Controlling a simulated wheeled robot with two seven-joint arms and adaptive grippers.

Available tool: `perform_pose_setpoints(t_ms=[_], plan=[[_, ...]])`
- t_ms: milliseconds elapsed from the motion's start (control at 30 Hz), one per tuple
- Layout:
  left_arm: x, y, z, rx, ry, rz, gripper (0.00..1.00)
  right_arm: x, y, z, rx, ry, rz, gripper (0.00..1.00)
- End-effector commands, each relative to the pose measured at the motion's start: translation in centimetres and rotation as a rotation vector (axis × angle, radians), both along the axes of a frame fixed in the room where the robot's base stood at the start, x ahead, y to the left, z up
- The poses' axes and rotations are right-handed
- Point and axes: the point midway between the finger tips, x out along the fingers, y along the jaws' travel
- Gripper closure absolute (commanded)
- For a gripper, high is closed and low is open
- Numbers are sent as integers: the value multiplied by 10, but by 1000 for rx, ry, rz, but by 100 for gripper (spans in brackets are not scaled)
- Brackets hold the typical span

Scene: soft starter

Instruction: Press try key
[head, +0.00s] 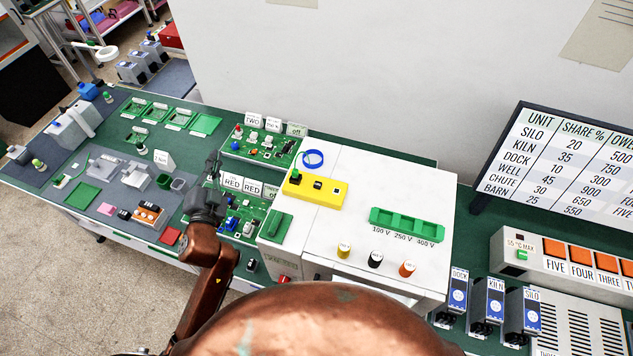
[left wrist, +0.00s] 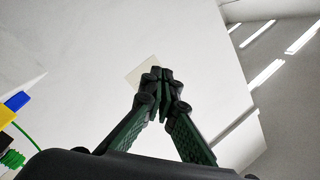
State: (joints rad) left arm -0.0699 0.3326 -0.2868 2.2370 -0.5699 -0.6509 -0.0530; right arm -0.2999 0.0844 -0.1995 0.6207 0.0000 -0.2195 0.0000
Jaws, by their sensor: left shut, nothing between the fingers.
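My left gripper (head: 212,165) is at the left of the white box, beside the two green circuit boards, pointing toward the wall. In the left wrist view its green fingers (left wrist: 162,78) are closed together with nothing between them, against a pale wall. No key with a readable TRY label shows, so I cannot tell which one it is. A grey panel (head: 507,249) at the right carries a green button (head: 522,255) and a row of orange keys (head: 580,256) labelled FIVE, FOUR, THREE. My right gripper is not in view.
The white box (head: 375,185) carries a yellow block (head: 315,190), a blue ring (head: 313,159) and a green slotted holder (head: 407,224). Blue-faced modules (head: 488,300) stand before the grey panel. A table sign (head: 560,165) leans at the right. The left bench holds trays and small parts.

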Motion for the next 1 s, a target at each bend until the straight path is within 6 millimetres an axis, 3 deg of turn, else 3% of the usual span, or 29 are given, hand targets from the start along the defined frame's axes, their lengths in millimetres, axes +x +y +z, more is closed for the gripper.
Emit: perform_pose_setpoints(t_ms=[33,100,300,400,533,667,767,800,900,1000], plan=[[5,-17,31,53,-79,-41,100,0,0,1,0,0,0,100],[7,-42,71,130,-189,-99,100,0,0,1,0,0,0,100],[-14,-128,171,383,-510,-274,100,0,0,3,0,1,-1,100],[-38,-177,209,533,-677,-369,100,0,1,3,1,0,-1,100],[-81,-246,240,767,-901,-506,100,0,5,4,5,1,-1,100],[-131,-316,239,1075,-1133,-663,100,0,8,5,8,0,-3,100],[-165,-362,207,1408,-1311,-805,100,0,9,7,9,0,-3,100],[-171,-374,185,1573,-1369,-865,100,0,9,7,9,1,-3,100],[-162,-379,129,2002,-1438,-997,100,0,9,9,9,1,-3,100],[-125,-354,90,2410,-1384,-1088,100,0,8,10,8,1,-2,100]])
